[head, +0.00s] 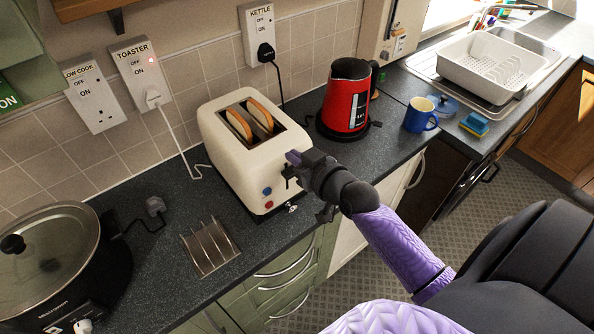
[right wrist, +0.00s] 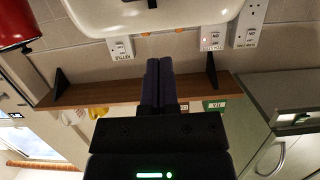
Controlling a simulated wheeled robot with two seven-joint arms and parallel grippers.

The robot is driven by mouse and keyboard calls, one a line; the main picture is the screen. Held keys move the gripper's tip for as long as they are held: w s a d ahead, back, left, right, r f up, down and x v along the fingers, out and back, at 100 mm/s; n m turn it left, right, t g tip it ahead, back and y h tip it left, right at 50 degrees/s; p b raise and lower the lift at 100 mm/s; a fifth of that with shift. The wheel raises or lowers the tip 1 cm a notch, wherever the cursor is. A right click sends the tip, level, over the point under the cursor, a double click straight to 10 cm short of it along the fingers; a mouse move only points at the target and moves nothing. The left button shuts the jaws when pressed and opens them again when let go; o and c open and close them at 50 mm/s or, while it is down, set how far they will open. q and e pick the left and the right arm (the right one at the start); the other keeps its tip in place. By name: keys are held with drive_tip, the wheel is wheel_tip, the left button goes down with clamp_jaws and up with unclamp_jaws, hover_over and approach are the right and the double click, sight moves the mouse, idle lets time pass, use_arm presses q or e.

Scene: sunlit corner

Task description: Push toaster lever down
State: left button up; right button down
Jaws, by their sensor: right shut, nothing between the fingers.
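The cream toaster (head: 232,150) stands on the dark worktop with two slices of bread (head: 250,118) showing in its slots. A red and a blue knob (head: 267,191) are on its front end. A small dark part, seemingly the lever (head: 288,172), shows beside the fingers, partly hidden by my gripper. My right gripper (head: 294,158) is shut and empty, its purple-tipped fingers close to the upper front end of the toaster; I cannot tell whether they touch. In the right wrist view the shut fingers (right wrist: 160,84) point toward the toaster (right wrist: 150,15). My left gripper is out of view.
A red kettle (head: 346,97) stands right of the toaster, with a blue mug (head: 421,115) beyond. A slow cooker (head: 55,262) is at the left, and a metal rack (head: 210,247) lies before the toaster. The toaster cable (head: 178,140) runs to the wall socket.

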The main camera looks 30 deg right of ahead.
wheel_tip(320, 180, down, 4)
drive_tip(key=shift+s+b, duration=0.15)
drive_tip(key=shift+b, duration=0.4)
wheel_tip(320, 180, down, 7)
drive_tip(key=b, duration=0.5)
drive_tip(key=shift+b, duration=0.3)
drive_tip(key=shift+f, duration=0.3)
drive_tip(key=shift+r, duration=0.1)
